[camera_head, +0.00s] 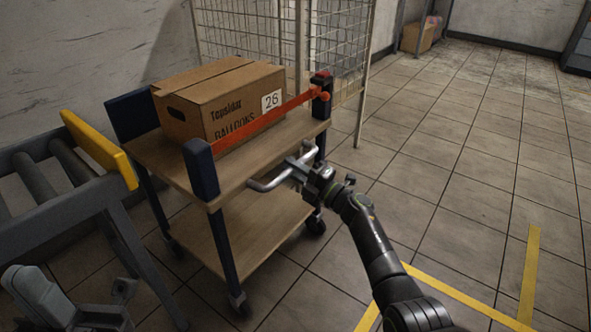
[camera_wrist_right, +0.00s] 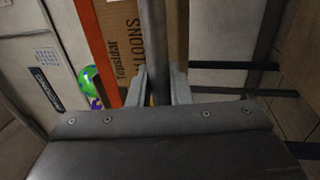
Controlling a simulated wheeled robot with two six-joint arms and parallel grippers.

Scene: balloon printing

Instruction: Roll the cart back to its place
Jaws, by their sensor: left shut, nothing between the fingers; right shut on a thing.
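The cart (camera_head: 228,235) is a two-shelf wooden trolley with dark posts and small wheels, standing left of centre in the head view. My right gripper (camera_head: 305,170) is shut on the cart's metal handle (camera_head: 268,184). In the right wrist view the handle bar (camera_wrist_right: 155,45) runs upright between the fingers, with the box (camera_wrist_right: 125,40) beyond. My left gripper (camera_head: 120,300) is low at the left, shut and empty, away from the cart.
A roller conveyor (camera_head: 50,215) with a yellow end (camera_head: 98,148) stands close at the cart's left. A wire mesh cage (camera_head: 330,40) is behind it. Yellow floor tape (camera_head: 465,298) marks corners at the lower right. The tiled floor to the right is clear.

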